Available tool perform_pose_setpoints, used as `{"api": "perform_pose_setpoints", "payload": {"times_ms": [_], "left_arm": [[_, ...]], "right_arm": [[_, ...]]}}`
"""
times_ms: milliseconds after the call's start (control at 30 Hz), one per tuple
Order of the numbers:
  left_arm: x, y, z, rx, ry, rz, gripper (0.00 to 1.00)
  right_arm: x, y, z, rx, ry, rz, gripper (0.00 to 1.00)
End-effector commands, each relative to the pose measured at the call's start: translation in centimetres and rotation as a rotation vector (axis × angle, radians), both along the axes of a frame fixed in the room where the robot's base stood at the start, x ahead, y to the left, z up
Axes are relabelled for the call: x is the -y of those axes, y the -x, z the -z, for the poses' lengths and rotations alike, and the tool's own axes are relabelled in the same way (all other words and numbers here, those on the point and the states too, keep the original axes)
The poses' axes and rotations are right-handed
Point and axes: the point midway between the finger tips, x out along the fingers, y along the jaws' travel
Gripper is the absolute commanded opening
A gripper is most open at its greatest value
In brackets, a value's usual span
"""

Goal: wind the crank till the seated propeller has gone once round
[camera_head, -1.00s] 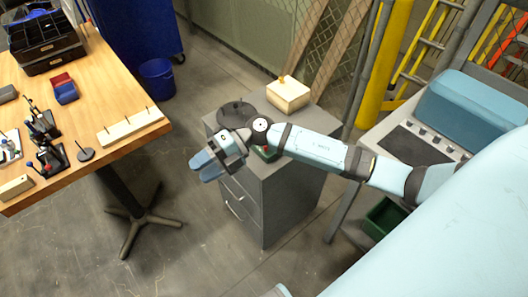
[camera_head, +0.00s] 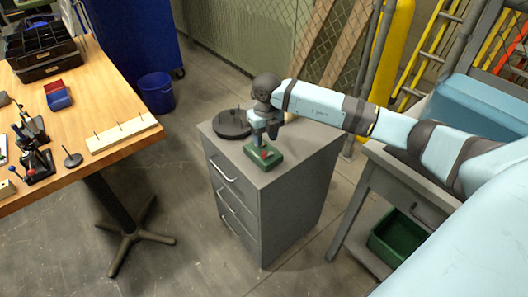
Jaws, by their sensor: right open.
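My right gripper (camera_head: 264,128) points down over the top of the grey drawer cabinet (camera_head: 300,172). A dark round disc (camera_head: 230,124) with a short upright peg lies left of the gripper. I cannot clearly make out the crank or the seated propeller; the gripper hides part of the green base. My left gripper is not in view.
The wooden table (camera_head: 80,100) at left holds a black organizer (camera_head: 42,50), a strip with pegs (camera_head: 122,133), small black devices (camera_head: 36,160) and a peg on a round base (camera_head: 73,160). A blue bin (camera_head: 156,93) stands behind. Floor between table and cabinet is clear.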

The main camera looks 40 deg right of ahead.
Motion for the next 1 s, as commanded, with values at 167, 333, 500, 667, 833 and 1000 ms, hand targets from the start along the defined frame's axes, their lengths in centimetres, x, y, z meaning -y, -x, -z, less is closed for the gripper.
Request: {"api": "perform_pose_setpoints", "payload": {"times_ms": [167, 333, 500, 667, 833, 1000], "left_arm": [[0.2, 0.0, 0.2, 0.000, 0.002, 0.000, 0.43], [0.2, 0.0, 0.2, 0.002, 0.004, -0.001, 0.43], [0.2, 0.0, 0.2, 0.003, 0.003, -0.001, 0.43], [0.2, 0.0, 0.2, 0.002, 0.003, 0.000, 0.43], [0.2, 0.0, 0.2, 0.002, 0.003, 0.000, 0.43], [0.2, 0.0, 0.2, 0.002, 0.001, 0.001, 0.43]], "right_arm": [[-0.2, 0.1, 3.6, -0.002, -0.001, 0.000, 0.43], [-0.3, 0.0, 5.5, -0.001, -0.003, -0.001, 0.43], [-0.3, 0.0, 6.1, 0.000, -0.001, -0.001, 0.43], [-0.3, 0.0, 6.2, 0.000, -0.001, -0.001, 0.43], [-0.3, 0.0, 6.1, 0.000, -0.002, -0.001, 0.20], [-0.3, 0.0, 6.1, 0.000, -0.002, -0.001, 0.00]]}}
